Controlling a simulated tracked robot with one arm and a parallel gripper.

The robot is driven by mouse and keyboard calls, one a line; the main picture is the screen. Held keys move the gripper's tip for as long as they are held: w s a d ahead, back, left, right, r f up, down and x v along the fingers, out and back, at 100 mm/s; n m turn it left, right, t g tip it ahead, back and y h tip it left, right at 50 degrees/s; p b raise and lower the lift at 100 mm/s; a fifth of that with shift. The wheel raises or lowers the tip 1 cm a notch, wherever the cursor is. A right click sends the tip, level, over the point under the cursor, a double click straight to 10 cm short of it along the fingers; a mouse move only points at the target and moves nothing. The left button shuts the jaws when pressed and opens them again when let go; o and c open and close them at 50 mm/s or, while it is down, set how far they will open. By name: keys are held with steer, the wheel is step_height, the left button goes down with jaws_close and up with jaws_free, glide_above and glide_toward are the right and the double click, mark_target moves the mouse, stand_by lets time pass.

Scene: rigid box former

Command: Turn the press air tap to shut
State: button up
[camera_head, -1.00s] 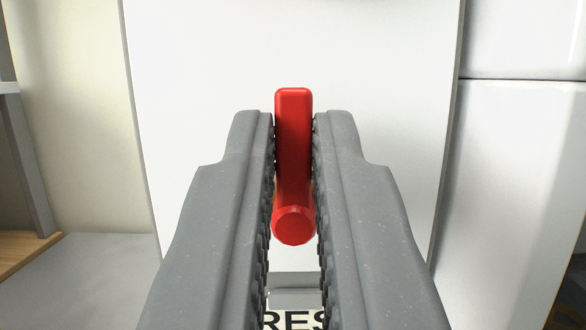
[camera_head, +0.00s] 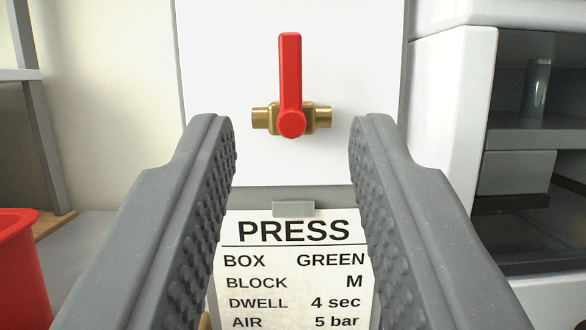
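The press air tap has a red lever handle (camera_head: 290,75) that stands upright, pointing up from its round red hub. The brass valve body (camera_head: 262,118) lies horizontally behind the hub, so the handle is crosswise to the brass pipe. The tap is mounted on a white panel (camera_head: 230,60). My gripper (camera_head: 292,135) is open and empty. Its two grey ridged fingers are wide apart, one to each side and nearer the camera than the tap, touching nothing.
A card headed PRESS (camera_head: 293,232) hangs from a clip below the tap, reading box green, block M, dwell 4 sec, air 5 bar. A red container (camera_head: 22,265) stands at lower left. A white machine housing with an open grey bay (camera_head: 520,150) is at right.

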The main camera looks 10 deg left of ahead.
steer(key=v, duration=0.7)
steer(key=shift+s+f+p, duration=0.25)
steer(key=shift+p, duration=0.15)
steer(key=w+d+r+m+g+p, duration=0.1)
steer(key=w+d+r+g, duration=0.1)
steer(key=d+r, duration=0.8)
steer(key=w+d+r+g, duration=0.2)
steer(key=d+r, duration=0.6)
steer(key=r, duration=0.5)
steer(key=s+d+r+g+h, duration=0.1)
steer(key=s+d+r+h, duration=0.1)
steer(key=s+d+r, duration=0.4)
steer(key=s+d+r+m+g+h, duration=0.1)
steer(key=s+d+r+h, duration=0.2)
steer(key=s+d+r, duration=0.3)
steer(key=s+d, duration=0.5)
steer(key=d, duration=0.4)
steer(key=shift+r+p, duration=0.4)
steer(key=shift+o, duration=0.2)
steer(key=shift+s, duration=0.15)
